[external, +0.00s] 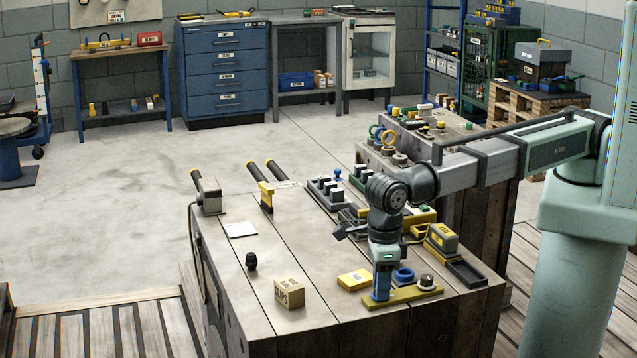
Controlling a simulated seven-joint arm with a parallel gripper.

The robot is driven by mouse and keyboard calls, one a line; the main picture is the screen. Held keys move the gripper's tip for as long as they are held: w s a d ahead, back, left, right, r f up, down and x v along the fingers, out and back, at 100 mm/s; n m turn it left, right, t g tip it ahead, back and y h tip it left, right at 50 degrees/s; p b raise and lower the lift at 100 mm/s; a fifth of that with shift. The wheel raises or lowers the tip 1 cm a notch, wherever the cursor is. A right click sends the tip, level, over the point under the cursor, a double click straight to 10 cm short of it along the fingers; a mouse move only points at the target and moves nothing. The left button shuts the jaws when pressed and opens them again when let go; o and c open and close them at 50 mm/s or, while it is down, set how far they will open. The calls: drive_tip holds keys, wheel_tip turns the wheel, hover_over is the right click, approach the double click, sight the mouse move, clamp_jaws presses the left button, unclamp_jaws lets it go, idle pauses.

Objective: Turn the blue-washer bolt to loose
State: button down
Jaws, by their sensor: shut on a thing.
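My gripper (382,294) points straight down at the left part of an olive-yellow plate (402,296) near the front right of the workbench. It is shut at the plate, where the blue-washer bolt appears to be. The fingers hide the bolt head, and I cannot tell how far it is turned. Blue shows low around the fingers; I cannot separate washer from finger there. A second bolt (427,280) with a dark head and a pale washer stands at the plate's right end, apart from my gripper.
A blue ring (403,274) lies just behind the plate. A yellow block (354,280) and a cardboard box (289,292) are to the left. A dark tray (466,273) and a yellow-grey device (441,238) stand right and behind. The bench's left middle is mostly clear.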

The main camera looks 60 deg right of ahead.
drive_tip(key=shift+s+d+f, duration=0.1)
idle(0.5)
drive_tip(key=c, duration=0.8)
unclamp_jaws()
drive_tip(key=shift+c, duration=0.2)
wheel_tip(320, 180, up, 14)
